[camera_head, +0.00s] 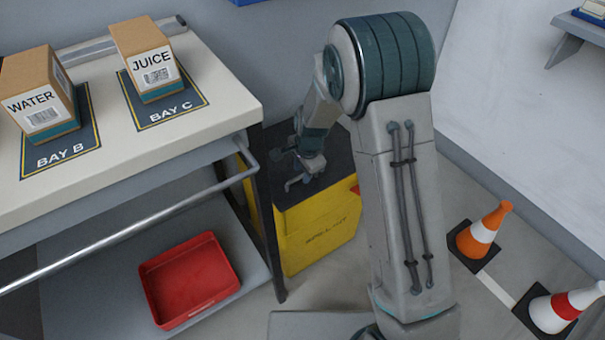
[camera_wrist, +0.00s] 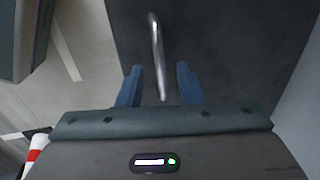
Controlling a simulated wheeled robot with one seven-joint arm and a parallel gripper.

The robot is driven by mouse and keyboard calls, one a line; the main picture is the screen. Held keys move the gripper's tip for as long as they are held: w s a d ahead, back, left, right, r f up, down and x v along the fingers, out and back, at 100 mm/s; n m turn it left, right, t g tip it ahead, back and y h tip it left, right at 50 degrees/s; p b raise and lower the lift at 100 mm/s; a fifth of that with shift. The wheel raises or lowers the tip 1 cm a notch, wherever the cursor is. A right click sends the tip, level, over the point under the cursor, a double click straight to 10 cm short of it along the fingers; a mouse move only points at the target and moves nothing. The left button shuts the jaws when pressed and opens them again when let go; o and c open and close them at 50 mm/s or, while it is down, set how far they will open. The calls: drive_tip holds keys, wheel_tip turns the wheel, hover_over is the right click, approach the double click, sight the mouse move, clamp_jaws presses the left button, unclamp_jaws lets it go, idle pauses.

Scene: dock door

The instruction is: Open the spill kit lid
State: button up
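The spill kit is a yellow box (camera_head: 318,238) with faint lettering, on the floor beside the table. Its dark lid (camera_head: 340,172) lies flat on top and looks shut; my arm hides part of it. In the wrist view the lid's dark surface (camera_wrist: 225,45) fills much of the picture. A curved metal handle (camera_wrist: 155,45) stands out from the lid. My gripper (camera_wrist: 158,88) is open over the lid, its two blue fingers on either side of the handle's near end, with gaps visible. My gripper also shows small in the head view (camera_head: 304,178).
A table (camera_head: 215,85) stands left of the kit, with a WATER box (camera_head: 40,95), a JUICE box (camera_head: 145,60) and a metal rail (camera_head: 130,222). A red tray (camera_head: 190,280) sits below. Two cones (camera_head: 484,232) (camera_head: 560,308) stand at the right.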

drive_tip(key=shift+w+f, duration=0.1)
drive_tip(key=shift+f, duration=0.35)
drive_tip(key=shift+c, duration=0.3)
clamp_jaws()
drive_tip(key=shift+r, duration=0.1)
